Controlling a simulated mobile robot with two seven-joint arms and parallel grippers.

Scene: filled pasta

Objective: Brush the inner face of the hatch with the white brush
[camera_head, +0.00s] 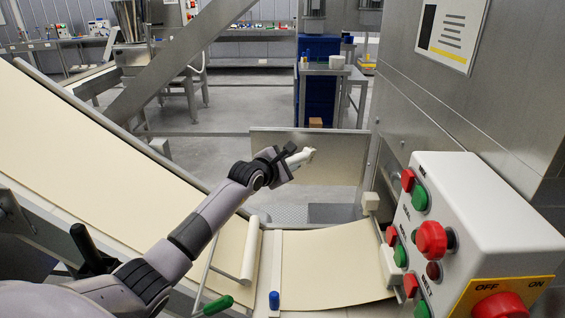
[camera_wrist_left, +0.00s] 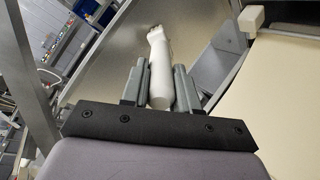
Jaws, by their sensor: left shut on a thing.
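The hatch (camera_head: 345,160) is a flat metal panel standing open at the centre of the head view, beyond the belt. It also fills the middle of the left wrist view (camera_wrist_left: 120,65). My left gripper (camera_head: 289,162) is in front of the hatch face, shut on the handle of the white brush (camera_head: 303,158). In the left wrist view the white brush (camera_wrist_left: 160,75) sticks out forward between the two grey fingers, its head towards the panel. I cannot tell whether the bristles touch the hatch. My right gripper is not in view.
A cream dough sheet (camera_head: 335,268) lies on the belt below, with a white roller (camera_head: 250,248) across it. A control box (camera_head: 470,220) with red and green buttons stands close on the right. A green handle (camera_head: 218,305) and a blue knob (camera_head: 274,300) are at the front.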

